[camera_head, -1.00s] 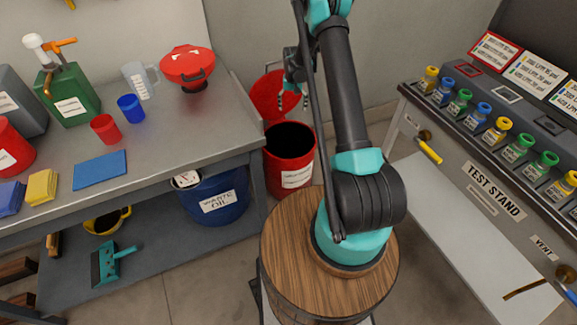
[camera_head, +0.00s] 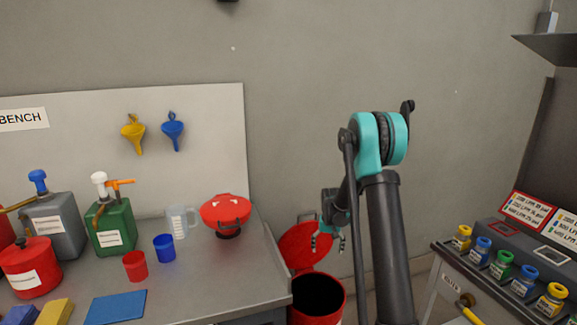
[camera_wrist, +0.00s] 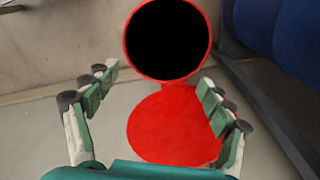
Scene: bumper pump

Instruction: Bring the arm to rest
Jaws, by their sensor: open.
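My arm (camera_head: 390,245) is raised and bent at its teal elbow. My gripper (camera_head: 328,242) hangs from the folded forearm, pointing down, at the right of the raised red lid in the head view. In the wrist view my gripper (camera_wrist: 157,85) has its two green-padded fingers spread wide, with nothing held between them. Beyond the fingers is the dark round opening of a red bin (camera_wrist: 127,45), with its round red lid (camera_wrist: 165,130) beside it.
The red bin (camera_head: 335,312) stands between the workbench (camera_head: 262,262) and the test stand (camera_head: 450,280). The wall behind my arm is bare.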

